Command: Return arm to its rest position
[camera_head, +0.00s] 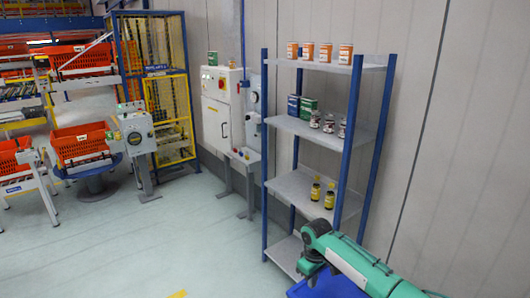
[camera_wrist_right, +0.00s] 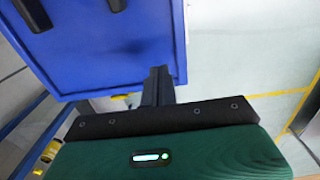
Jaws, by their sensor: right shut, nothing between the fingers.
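My right arm (camera_head: 365,268) is green and comes in from the lower right in the head view, its wrist end bent down in front of the shelf rack's lower part. In the right wrist view my right gripper (camera_wrist_right: 158,86) has its dark fingers together, with nothing between them. The fingers show against the edge of a blue surface (camera_wrist_right: 110,50) with dark bars on it. I cannot tell whether they touch it. My left arm and gripper are not in view.
A blue-posted shelf rack (camera_head: 352,140) with jars, boxes and bottles stands close beyond my right arm. A blue object (camera_head: 328,286) lies low under the arm. Orange totes (camera_head: 80,145) stand on stands at the left. The floor (camera_head: 165,240) at centre left is clear.

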